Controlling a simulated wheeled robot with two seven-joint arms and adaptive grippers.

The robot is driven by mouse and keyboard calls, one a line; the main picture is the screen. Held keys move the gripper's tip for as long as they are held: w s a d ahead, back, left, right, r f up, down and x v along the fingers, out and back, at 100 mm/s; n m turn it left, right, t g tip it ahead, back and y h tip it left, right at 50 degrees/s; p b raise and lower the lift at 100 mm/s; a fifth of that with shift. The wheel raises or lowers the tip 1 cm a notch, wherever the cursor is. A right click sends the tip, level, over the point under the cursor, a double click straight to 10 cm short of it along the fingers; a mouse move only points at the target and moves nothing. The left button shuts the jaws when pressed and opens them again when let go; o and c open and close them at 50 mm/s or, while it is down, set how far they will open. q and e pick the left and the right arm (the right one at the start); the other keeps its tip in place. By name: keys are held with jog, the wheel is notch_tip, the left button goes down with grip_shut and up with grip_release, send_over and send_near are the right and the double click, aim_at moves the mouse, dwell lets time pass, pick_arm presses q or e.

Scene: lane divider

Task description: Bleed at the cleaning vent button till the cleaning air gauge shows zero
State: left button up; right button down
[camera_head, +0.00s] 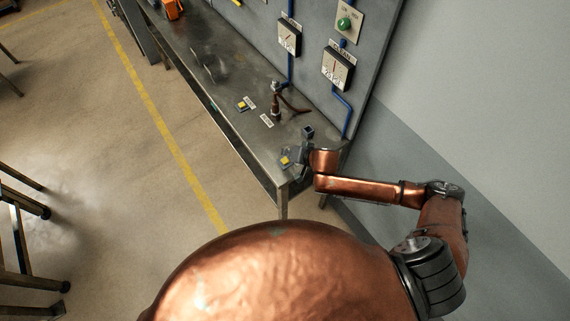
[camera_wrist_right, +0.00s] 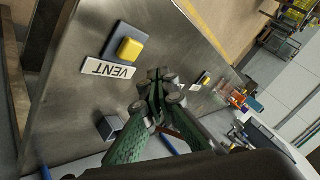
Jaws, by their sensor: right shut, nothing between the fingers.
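In the head view, a yellow vent button (camera_head: 285,160) sits at the near end of the steel bench, and another yellow button (camera_head: 242,105) sits farther along it. The wrist view shows a yellow button (camera_wrist_right: 130,49) on a dark base beside an upside-down VENT label (camera_wrist_right: 107,70). My right gripper (camera_wrist_right: 160,82) is shut and empty, apart from this button and to its right in that view. In the head view the right gripper (camera_head: 301,152) is beside the near button. The nearer gauge (camera_head: 337,69) has a red needle; its reading is too small to tell. My left gripper is out of view.
A second gauge (camera_head: 289,37) and a green button (camera_head: 344,23) are on the upright panel. A lever-like fitting (camera_head: 276,103) stands on the steel bench (camera_head: 205,50). The floor left of the bench is open; stools stand at far left.

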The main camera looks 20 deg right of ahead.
aim_at(286, 161)
jog(key=shift+f+b, duration=0.3)
jog(key=shift+f, duration=1.05)
jog(key=shift+f, duration=0.15)
jog(key=shift+f, duration=0.25)
jog(key=shift+f, duration=0.6)
dwell(0.9)
jog(key=shift+r, duration=0.1)
dwell(2.7)
jog(key=shift+r+p, duration=0.9)
jog(key=shift+p, duration=0.25)
